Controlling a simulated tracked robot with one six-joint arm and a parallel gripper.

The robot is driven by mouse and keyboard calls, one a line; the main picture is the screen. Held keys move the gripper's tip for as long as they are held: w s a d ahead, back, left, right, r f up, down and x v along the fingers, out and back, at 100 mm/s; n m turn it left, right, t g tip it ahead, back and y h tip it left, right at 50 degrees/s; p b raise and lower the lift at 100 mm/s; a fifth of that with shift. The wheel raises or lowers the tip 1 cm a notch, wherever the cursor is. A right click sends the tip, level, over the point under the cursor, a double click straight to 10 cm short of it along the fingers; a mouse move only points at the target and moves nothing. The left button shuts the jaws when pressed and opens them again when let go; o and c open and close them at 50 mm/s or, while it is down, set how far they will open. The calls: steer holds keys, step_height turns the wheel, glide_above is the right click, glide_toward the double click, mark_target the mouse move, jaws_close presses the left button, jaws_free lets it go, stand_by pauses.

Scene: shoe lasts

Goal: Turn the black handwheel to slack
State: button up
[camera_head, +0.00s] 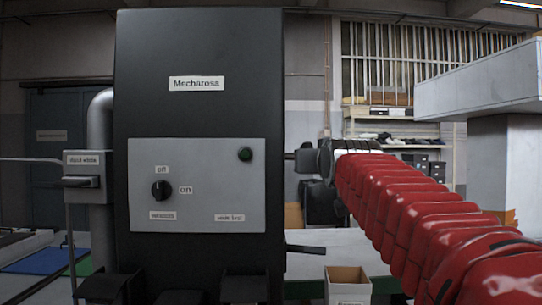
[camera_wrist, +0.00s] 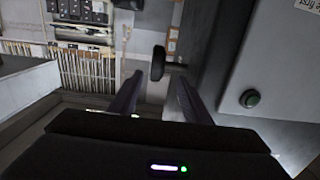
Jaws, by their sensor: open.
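The black handwheel (camera_wrist: 157,63) shows nearly edge-on in the wrist view, on a short shaft from the side of the dark machine cabinet (camera_head: 200,60). My gripper (camera_wrist: 156,92) is open and empty, and its two fingers point towards the wheel. In that picture the wheel appears between and just beyond the fingertips, with no clear contact. In the head view the handwheel (camera_head: 304,160) is a dark shape right of the cabinet, partly confused with the gripper at the end of my red arm. Any slack marking is not readable.
The cabinet's grey panel (camera_head: 215,215) has a black off/on knob (camera_head: 162,190) and a green lamp (camera_head: 245,154), close to my right finger's side in the wrist view. A lever (camera_head: 305,249) and an open cardboard box (camera_head: 347,284) are below. Shelves (camera_head: 400,130) stand behind.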

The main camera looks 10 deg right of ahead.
steer(key=shift+w+d+r, duration=0.2)
steer(key=shift+r, duration=0.35)
steer(key=shift+w, duration=0.1)
steer(key=shift+w+d, duration=0.45)
steer(key=shift+w, duration=1.75)
steer(key=shift+w+d, duration=0.45)
steer(key=shift+w, duration=1.8)
steer(key=shift+w+d, duration=0.45)
steer(key=shift+w, duration=1.75)
steer(key=shift+c, duration=0.4)
steer(key=c, duration=1)
steer(key=shift+o, duration=0.2)
